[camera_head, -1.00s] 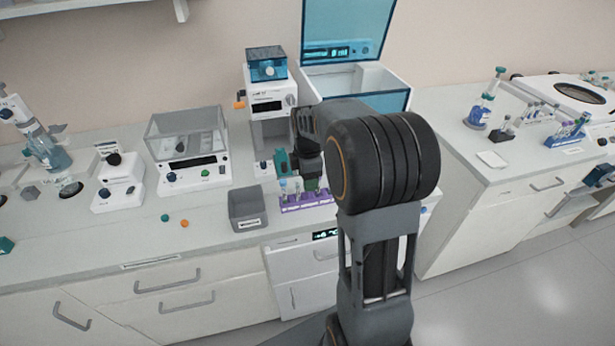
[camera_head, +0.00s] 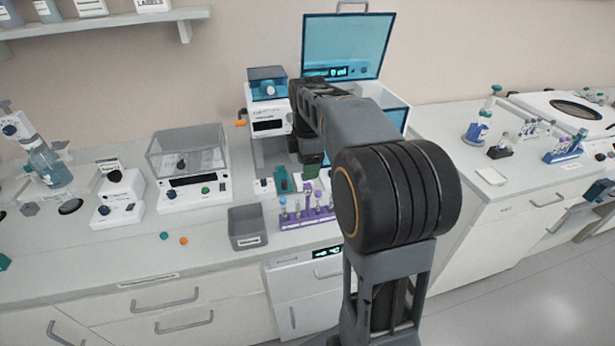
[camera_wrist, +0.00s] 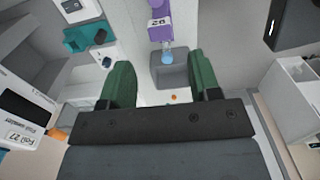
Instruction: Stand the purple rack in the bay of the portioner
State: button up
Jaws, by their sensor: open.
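The purple rack (camera_head: 309,222) stands upright on the counter with several tubes in it. One end of it shows at the top of the wrist view (camera_wrist: 160,24), with a blue-ended tube. My gripper (camera_head: 312,168) is beyond the rack, close to the machine's right side. In the wrist view, its green fingers (camera_wrist: 162,82) are wide apart with nothing between them.
A grey bin (camera_head: 247,228) stands left of the rack. A teal object (camera_head: 283,180) sits between rack and machine. A lidded balance-like device (camera_head: 188,168) is farther left. An open blue-lidded box (camera_head: 347,47) stands behind my arm. The front-left counter is mostly clear.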

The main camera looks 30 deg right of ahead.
jog(key=shift+r, duration=0.45)
jog(key=shift+s+a+r+m, duration=0.2)
jog(key=shift+a+m, duration=0.05)
jog(key=shift+m, duration=0.05)
jog(key=s+a+f+m+t, duration=0.2)
jog(key=s+a+f+m, duration=0.1)
jog(key=s+m, duration=0.4)
jog(key=s+a+f+m+t, duration=0.2)
jog(key=s+a+f+m, duration=0.1)
jog(key=s+a+m, duration=0.3)
jog(key=s+m, duration=0.2)
jog(key=shift+s, duration=0.35)
jog(key=shift+f, duration=0.1)
